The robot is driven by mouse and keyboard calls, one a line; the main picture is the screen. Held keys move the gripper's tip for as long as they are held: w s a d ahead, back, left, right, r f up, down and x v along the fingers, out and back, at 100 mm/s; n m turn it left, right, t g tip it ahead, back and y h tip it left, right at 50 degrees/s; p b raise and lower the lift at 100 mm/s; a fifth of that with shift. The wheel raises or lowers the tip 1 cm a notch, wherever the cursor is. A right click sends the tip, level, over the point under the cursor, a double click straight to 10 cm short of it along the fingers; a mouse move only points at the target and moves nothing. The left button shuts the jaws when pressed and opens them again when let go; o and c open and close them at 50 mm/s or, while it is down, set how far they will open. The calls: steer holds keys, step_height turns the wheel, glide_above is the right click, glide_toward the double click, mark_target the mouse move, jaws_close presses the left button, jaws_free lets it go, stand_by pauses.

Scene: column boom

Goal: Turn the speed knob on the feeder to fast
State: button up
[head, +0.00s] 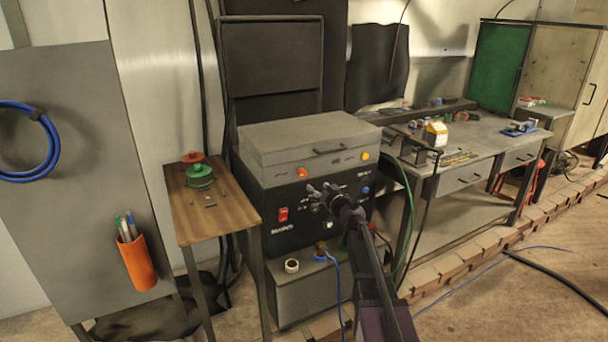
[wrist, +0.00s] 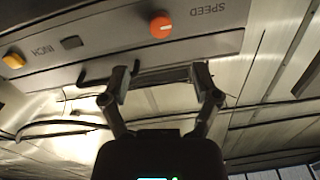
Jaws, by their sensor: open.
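The feeder (head: 270,144) is a grey box on top of a black machine in the head view. Its speed knob (head: 302,173) is a small orange-red disc at the left of its front face. In the wrist view the orange knob (wrist: 161,25) sits beside an upside-down SPEED label, with a small pale mark on its face. My gripper (head: 322,191) is open and empty, in front of the black machine and below the knob in the picture. In the wrist view its fingertips (wrist: 161,80) are spread, apart from the knob. Which setting the knob points to cannot be read.
A yellow button (head: 365,156) labelled INCH in the wrist view is on the same face, with a dark handle (head: 328,151) above. The black machine (head: 280,216) has a red switch (head: 283,214). A wooden side table (head: 210,220) stands left; a workbench (head: 480,145) stands right.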

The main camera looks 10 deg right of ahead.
mark_target(304, 174)
steer(key=x, duration=1.1)
steer(key=shift+w, duration=0.2)
steer(key=shift+c, duration=0.2)
jaws_close()
steer(key=shift+d, duration=0.1)
